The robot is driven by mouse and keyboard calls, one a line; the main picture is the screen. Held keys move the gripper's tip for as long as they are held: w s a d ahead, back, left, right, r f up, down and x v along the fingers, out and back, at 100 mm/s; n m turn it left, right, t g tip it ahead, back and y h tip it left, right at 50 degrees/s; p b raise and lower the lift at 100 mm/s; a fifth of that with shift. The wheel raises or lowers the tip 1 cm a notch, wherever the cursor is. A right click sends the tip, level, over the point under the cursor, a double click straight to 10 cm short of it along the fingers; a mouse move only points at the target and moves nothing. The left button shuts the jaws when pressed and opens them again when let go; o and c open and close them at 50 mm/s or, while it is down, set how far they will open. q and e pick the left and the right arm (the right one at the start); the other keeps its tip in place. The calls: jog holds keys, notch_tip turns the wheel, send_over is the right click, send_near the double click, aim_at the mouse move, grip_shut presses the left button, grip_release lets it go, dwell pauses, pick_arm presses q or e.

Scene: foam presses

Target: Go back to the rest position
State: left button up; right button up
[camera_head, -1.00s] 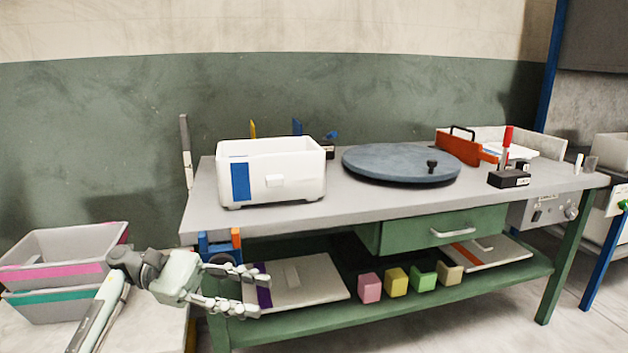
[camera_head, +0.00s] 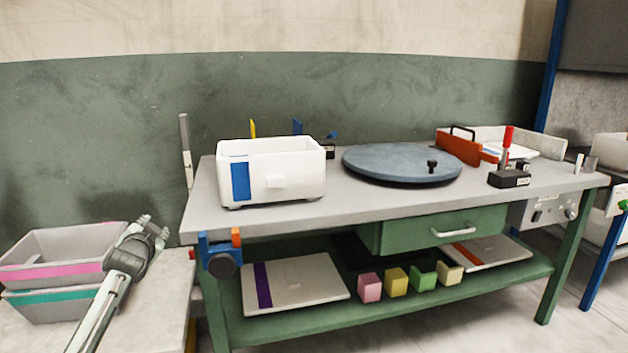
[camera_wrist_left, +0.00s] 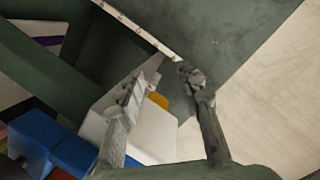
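My left gripper (camera_head: 152,226) is at the left of the head view, pointing up and away from me beside the grey bins. In the left wrist view its two fingers (camera_wrist_left: 162,92) stand apart with nothing between them that they hold. My right gripper is in neither view. A white bin (camera_head: 272,188) with a blue stripe stands on the left part of the grey workbench (camera_head: 340,205). My left gripper is left of the bench and touches nothing that I can see.
Grey bins with a pink stripe (camera_head: 60,271) and a teal stripe (camera_head: 50,300) are stacked close to my left arm. A blue clamp (camera_head: 212,250) sits at the bench's left corner. A round turntable (camera_head: 400,162) and several coloured blocks on the lower shelf (camera_head: 510,285) are farther right.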

pick_arm(q)
jog(key=s+d+f+n+g+h, duration=0.1)
jog(key=s+d+f+g, duration=0.15)
jog(key=s+f, duration=0.5)
jog(key=s+d+f+n+g, duration=0.1)
jog(key=s+f+n+g, duration=0.2)
jog(key=f, duration=0.8)
jog(key=s+d+f+g+h, duration=0.1)
jog(key=s+d+f+g, duration=0.1)
jog(key=s+f, duration=0.6)
jog(key=s+d+f+g, duration=0.1)
jog(key=s+d+f, duration=0.1)
jog(key=s+f, duration=0.4)
jog(key=s+d+f+g+h, duration=0.1)
jog(key=s+f, duration=0.5)
jog(key=s, duration=0.9)
jog(key=s+d+f+g, duration=0.2)
jog(key=s+d+f, duration=0.2)
jog(key=s, duration=0.7)
notch_tip(320, 180, down, 2)
jog(key=shift+d+f+g, duration=0.15)
jog(key=shift+d+g, duration=0.15)
jog(key=shift+g, duration=0.05)
jog(key=shift+s, duration=0.1)
jog(key=shift+c, duration=0.3)
